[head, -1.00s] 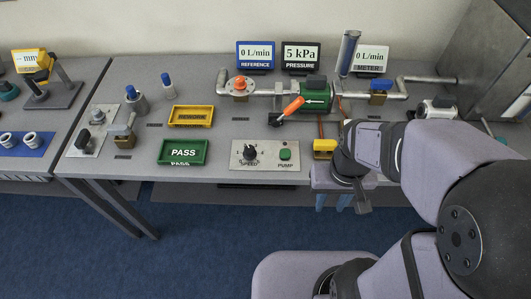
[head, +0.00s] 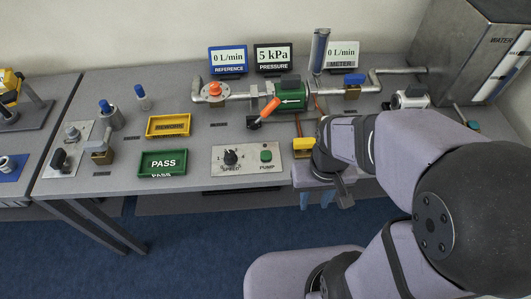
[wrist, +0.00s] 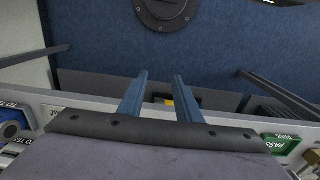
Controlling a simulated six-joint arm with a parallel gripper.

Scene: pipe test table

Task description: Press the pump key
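The pump key (head: 266,156) is a small green button on a light metal panel (head: 247,168) near the table's front edge. It sits right of the black speed knob (head: 231,157), above the printed word PUMP. My gripper (head: 316,199) is at the table's front edge, right of the panel and apart from the key, with its blue fingers pointing down. In the wrist view my gripper (wrist: 159,90) shows two blue fingers spread apart with nothing held between them. I cannot make out the pump key in the wrist view.
A yellow block (head: 304,147) stands beside my wrist, right of the panel. Behind is a pipe run with a green body (head: 291,97) and an orange lever (head: 263,106). Green PASS (head: 163,163) and yellow (head: 168,125) trays lie left. The pressure display (head: 274,57) reads 5 kPa.

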